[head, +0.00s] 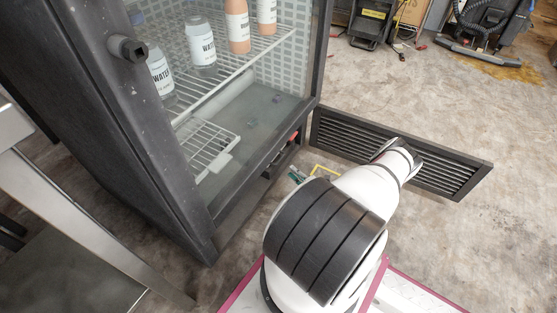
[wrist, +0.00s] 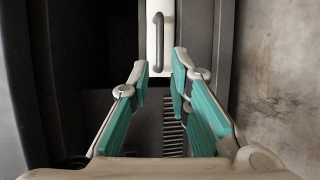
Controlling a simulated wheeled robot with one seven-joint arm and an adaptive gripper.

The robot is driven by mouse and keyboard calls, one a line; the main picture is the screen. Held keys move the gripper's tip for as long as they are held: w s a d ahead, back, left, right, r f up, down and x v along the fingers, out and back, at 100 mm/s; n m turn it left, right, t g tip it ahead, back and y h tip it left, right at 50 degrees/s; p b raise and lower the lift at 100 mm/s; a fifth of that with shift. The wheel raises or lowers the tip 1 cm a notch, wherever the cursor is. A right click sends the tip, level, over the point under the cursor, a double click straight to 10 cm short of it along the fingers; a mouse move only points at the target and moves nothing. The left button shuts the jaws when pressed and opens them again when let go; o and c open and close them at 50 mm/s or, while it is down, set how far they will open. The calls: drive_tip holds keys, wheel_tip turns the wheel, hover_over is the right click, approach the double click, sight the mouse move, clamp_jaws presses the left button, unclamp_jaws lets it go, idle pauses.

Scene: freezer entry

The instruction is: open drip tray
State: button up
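In the wrist view, a narrow white panel with a dark grey bar handle (wrist: 159,42), which looks like the drip tray front (wrist: 168,22), lies straight ahead at the top centre, inside a dark recess. My gripper (wrist: 163,72) is open and empty, its teal-padded fingers spread on either side of the handle's line. The handle shows just beyond the fingertips; I cannot tell how far. In the head view, only a bit of my gripper's teal (head: 297,177) shows low beside the cabinet base; my arm hides the rest. The drip tray is not clearly visible there.
The dark glass-fronted cabinet (head: 165,165) holds several bottles (head: 201,45) on wire shelves. A slatted dark panel (head: 345,135) stands out from its base at the right, behind my arm. A metal table (head: 75,215) is at the left. Open concrete floor (head: 460,110) lies to the right.

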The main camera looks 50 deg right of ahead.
sight(280, 159)
drive_tip(key=b+x, duration=0.3)
drive_tip(key=x, duration=0.7)
drive_tip(key=shift+w+d+f+b, duration=0.1)
drive_tip(key=shift+w+d+b, duration=0.05)
drive_tip(key=shift+w+b, duration=0.2)
clamp_jaws()
